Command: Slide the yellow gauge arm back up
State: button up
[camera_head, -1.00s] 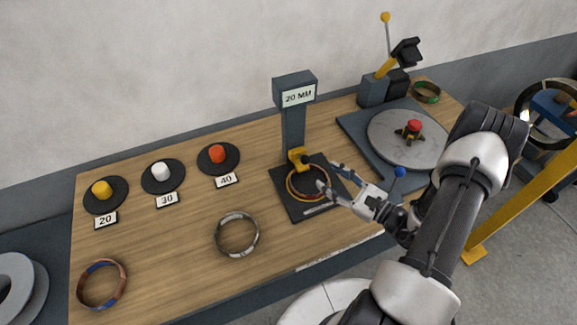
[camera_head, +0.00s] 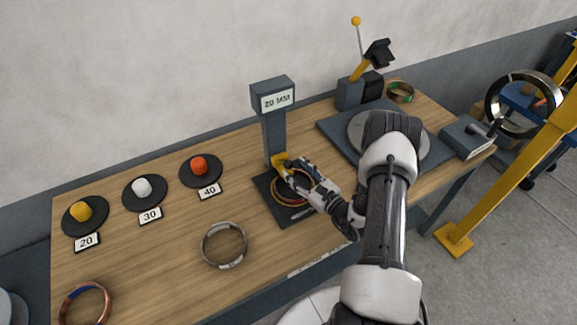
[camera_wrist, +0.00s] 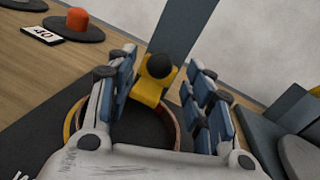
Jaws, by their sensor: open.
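The yellow gauge arm (camera_head: 281,160) sits low on the dark gauge column (camera_head: 274,135), just above a coil (camera_head: 284,192) lying on the black gauge base (camera_head: 287,214). The display (camera_head: 277,99) on top reads 20 MM. In the wrist view the yellow arm (camera_wrist: 147,91) carries a round black knob (camera_wrist: 160,65). My gripper (camera_wrist: 160,78) is open, with blue-padded fingers to the left and right of the knob and yellow arm. In the head view my gripper (camera_head: 288,175) is close to the arm and partly covers it and the coil.
Posts with yellow (camera_head: 81,211), white (camera_head: 142,186) and red (camera_head: 199,166) tops stand left, labelled 20, 30 and 40. A grey coil (camera_head: 224,245) lies in front. A turntable plate (camera_head: 357,128) is at the right, partly behind my arm.

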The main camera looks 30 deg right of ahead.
aim_at(291, 167)
jog(key=shift+b+x, duration=0.3)
jog(key=shift+x, duration=2.05)
grip_shut()
